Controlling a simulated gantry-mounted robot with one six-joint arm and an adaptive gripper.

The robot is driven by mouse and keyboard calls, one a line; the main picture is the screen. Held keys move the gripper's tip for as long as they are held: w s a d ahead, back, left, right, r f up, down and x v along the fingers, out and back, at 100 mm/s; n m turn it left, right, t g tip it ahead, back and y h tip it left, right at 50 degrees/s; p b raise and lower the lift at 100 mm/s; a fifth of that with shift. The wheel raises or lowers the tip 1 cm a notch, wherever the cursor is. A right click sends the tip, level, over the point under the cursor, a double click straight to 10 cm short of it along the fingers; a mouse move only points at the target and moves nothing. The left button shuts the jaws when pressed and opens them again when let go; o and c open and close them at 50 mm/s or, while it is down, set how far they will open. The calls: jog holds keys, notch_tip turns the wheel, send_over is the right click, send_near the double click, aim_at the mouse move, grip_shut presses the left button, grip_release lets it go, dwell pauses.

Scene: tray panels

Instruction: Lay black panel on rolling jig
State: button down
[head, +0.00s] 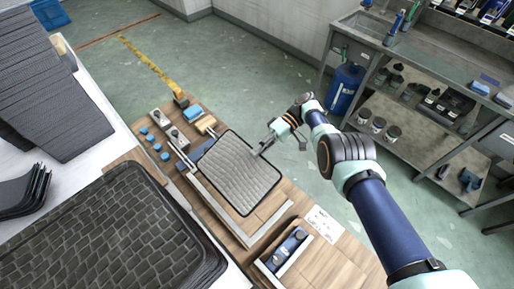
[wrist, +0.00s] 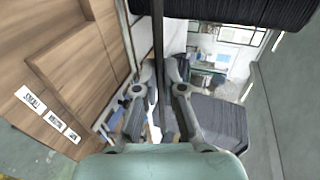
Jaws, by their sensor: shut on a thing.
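The black panel (head: 238,175) is a thin sheet with a grey woven-looking face and a dark rim. In the head view it is over the wooden bench, beside a pale L-shaped rail (head: 222,212) that seems part of the rolling jig. My gripper (head: 262,152) is shut on the panel's right edge. In the wrist view the panel shows edge-on as a dark strip (wrist: 158,60) between my fingers (wrist: 158,100). I cannot tell whether the panel touches the surface below. It hides part of what lies under it.
A large stack of black textured panels (head: 95,235) lies at the lower left, with grey stacked sheets (head: 50,85) behind. Small blocks and blue pieces (head: 155,142) sit at the bench's far end. A tray with tools (head: 287,250) is at the near end. Shelves (head: 420,110) stand right.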

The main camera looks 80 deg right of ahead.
jog(key=shift+f+b, duration=4.55)
jog(key=shift+f, duration=0.05)
jog(key=shift+r, duration=0.1)
jog(key=shift+r+p, duration=1.2)
jog(key=shift+p, duration=0.15)
jog(key=shift+s, duration=0.15)
jog(key=shift+f, duration=0.1)
jog(key=shift+f+b, duration=1.2)
jog(key=shift+b, duration=0.1)
jog(key=shift+f, duration=0.25)
